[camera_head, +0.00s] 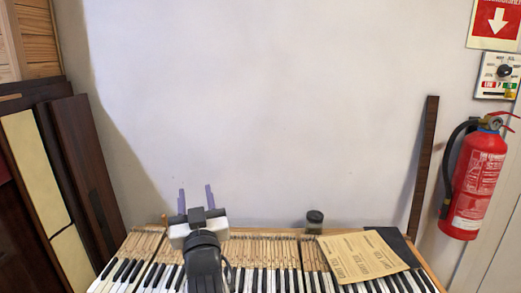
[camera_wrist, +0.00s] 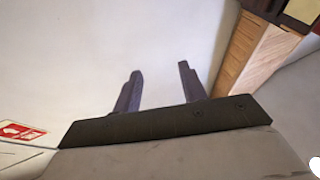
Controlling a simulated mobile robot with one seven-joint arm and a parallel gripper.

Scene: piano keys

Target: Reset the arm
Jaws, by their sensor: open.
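My gripper (camera_head: 195,198) is raised over the piano keyboard in the head view, left of the middle, with its two fingers pointing up and apart. It is open and nothing shows between the fingers. In the wrist view the gripper (camera_wrist: 158,88) also shows two dark, separate fingers against the pale wall. The piano keys (camera_head: 265,280) run along the bottom of the head view. My arm hides part of the keys and of the wooden key tops behind them.
Papers (camera_head: 365,255) and a small dark jar (camera_head: 314,221) lie at the keyboard's right and back. Dark wooden panels (camera_head: 85,165) lean at left. A red fire extinguisher (camera_head: 474,182) hangs at right, near a leaning dark plank (camera_head: 423,165). The wall area above the keyboard is clear.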

